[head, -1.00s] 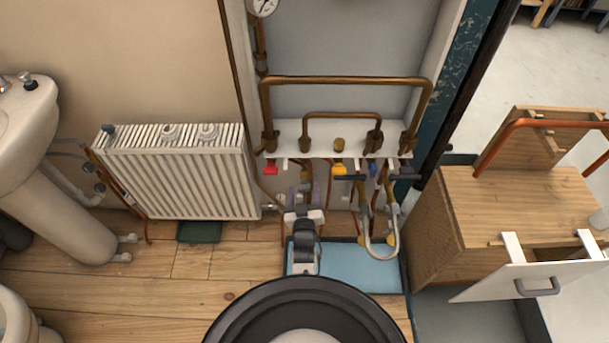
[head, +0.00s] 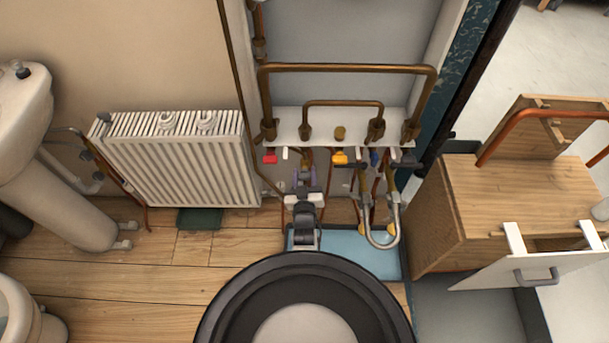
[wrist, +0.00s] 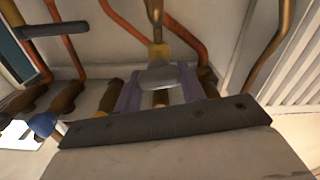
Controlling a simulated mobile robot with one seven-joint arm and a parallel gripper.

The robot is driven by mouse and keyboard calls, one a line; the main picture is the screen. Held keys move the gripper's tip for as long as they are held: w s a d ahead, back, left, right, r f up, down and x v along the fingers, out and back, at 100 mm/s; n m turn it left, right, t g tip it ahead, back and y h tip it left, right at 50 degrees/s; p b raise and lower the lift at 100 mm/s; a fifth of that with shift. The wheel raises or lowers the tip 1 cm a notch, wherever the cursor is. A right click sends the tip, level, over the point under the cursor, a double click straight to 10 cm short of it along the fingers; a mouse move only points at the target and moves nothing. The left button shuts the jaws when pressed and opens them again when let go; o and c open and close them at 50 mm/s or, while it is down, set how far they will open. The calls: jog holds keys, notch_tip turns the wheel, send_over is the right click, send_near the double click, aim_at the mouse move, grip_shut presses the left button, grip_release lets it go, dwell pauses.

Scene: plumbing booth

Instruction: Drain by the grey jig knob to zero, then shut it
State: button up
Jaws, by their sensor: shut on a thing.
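The grey jig knob (wrist: 162,76) shows in the wrist view as a pale grey piece on a brass pipe fitting. My gripper (wrist: 159,92) has its two purple fingers around it, one on each side, and is shut on it. In the head view my gripper (head: 305,180) reaches up to the pipework under the white shelf (head: 322,125), where it hides the knob. The pressure gauge is cut off at the top of the head view, so its reading cannot be seen. Whether water is flowing cannot be told.
Red (head: 270,157), yellow (head: 340,157) and blue (head: 374,158) handles sit under the shelf. A grey U-shaped hose (head: 382,243) hangs right of my gripper over a blue tray (head: 345,261). A radiator (head: 180,165) stands left, a wooden cabinet (head: 440,225) right.

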jog(key=shift+m, duration=1.2)
jog(key=o, duration=1)
jog(key=shift+s, duration=0.15)
